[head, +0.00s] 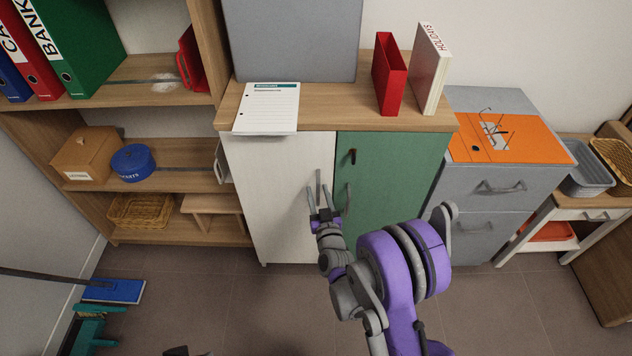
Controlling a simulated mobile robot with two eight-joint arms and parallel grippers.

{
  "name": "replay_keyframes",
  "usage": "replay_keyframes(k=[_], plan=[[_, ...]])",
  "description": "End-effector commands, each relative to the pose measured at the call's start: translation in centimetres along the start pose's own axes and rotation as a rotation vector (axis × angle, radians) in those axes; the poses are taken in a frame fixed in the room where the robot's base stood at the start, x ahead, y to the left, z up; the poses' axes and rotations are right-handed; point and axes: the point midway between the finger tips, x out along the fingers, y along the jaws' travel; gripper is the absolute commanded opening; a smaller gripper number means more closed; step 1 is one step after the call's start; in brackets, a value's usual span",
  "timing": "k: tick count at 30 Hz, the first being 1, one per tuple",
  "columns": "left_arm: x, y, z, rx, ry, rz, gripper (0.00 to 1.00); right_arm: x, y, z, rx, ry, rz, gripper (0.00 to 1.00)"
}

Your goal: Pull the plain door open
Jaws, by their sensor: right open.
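The cabinet has two doors under a wooden top. The plain white door (275,190) is on the left and looks shut. The green door (385,185) is on the right and also looks shut. A slim upright grey handle (318,177) shows near the white door's right edge. My right gripper (318,197) is open, at the lower part of that handle, with its fingers apart on either side in the picture. I cannot tell whether they touch it. My right arm hides the lower part of the doors' meeting edge. My left gripper is out of view.
A green-door handle (348,195) and a dark hook (352,157) are close right of my gripper. A paper pad (267,108) overhangs the cabinet top's front edge. A grey drawer unit (490,195) stands right, open shelves (185,180) left.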

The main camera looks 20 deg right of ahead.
Motion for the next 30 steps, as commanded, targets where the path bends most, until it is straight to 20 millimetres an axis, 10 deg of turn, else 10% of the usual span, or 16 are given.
replay_keyframes(k=[9,17,30], plan=[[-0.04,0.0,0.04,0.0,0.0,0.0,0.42,-0.02,-0.03,-0.01,0.0,0.0,0.0,0.45],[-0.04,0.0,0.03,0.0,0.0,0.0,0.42,-0.02,-0.03,-0.01,0.0,0.0,0.0,0.0],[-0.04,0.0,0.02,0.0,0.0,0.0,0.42,-0.01,-0.03,-0.02,0.0,0.0,0.0,0.0]])
